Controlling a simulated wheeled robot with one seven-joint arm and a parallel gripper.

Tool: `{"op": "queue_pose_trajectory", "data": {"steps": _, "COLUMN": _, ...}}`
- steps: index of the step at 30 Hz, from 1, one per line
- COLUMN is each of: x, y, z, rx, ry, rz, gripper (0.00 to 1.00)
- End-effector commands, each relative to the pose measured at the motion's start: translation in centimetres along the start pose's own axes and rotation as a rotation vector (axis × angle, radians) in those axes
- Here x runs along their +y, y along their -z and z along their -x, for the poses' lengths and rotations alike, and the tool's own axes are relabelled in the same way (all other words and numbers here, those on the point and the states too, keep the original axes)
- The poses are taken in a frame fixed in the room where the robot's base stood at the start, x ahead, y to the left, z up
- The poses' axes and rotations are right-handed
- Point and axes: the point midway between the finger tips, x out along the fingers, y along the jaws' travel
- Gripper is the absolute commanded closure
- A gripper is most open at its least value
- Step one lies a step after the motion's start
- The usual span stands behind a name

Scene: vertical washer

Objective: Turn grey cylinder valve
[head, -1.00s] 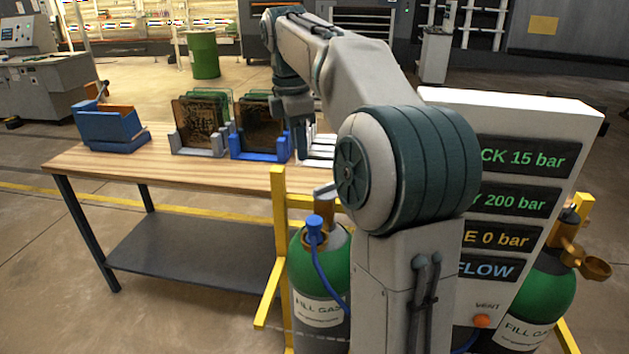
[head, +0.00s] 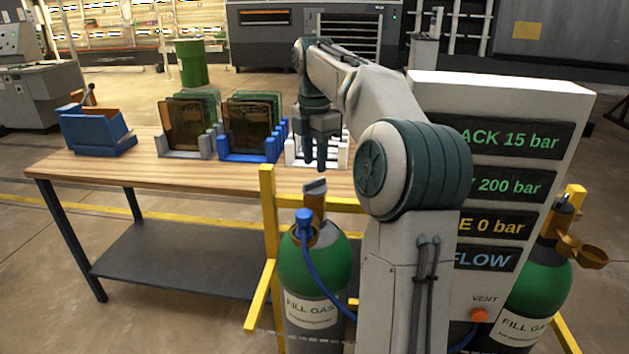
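The left green gas cylinder (head: 312,265) has a brass neck topped by a grey valve handle (head: 314,187). A blue fitting with a blue hose is attached to this cylinder's front. My gripper (head: 322,166) points down just above the grey handle in the picture. A small gap shows between the fingertips and the handle, and how far apart they are in depth is unclear. The fingers overlap in this view, so their opening is not clear. Nothing is visible held in them.
A yellow frame (head: 268,230) surrounds the cylinders. A white display panel (head: 500,88) stands right of my arm, with a second green cylinder (head: 535,290) beyond it. The wooden table (head: 140,172) behind holds a blue bin (head: 95,130) and several racks with plates.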

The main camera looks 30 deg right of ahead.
Motion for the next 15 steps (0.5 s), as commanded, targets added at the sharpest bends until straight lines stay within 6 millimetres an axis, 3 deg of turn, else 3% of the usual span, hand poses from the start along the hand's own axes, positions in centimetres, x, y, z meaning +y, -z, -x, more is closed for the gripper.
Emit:
{"op": "queue_pose_trajectory", "data": {"steps": 1, "x": -0.1, "y": 0.0, "z": -1.2, "rx": 0.001, "ry": 0.002, "rz": -0.001, "gripper": 0.67}}
{"op": "queue_pose_trajectory", "data": {"steps": 6, "x": 0.0, "y": 0.0, "z": -3.5, "rx": 0.0, "ry": 0.001, "rz": -0.001, "gripper": 0.67}}
{"op": "queue_pose_trajectory", "data": {"steps": 15, "x": 0.0, "y": 0.0, "z": -4.6, "rx": 0.0, "ry": -0.001, "rz": 0.0, "gripper": 0.67}}
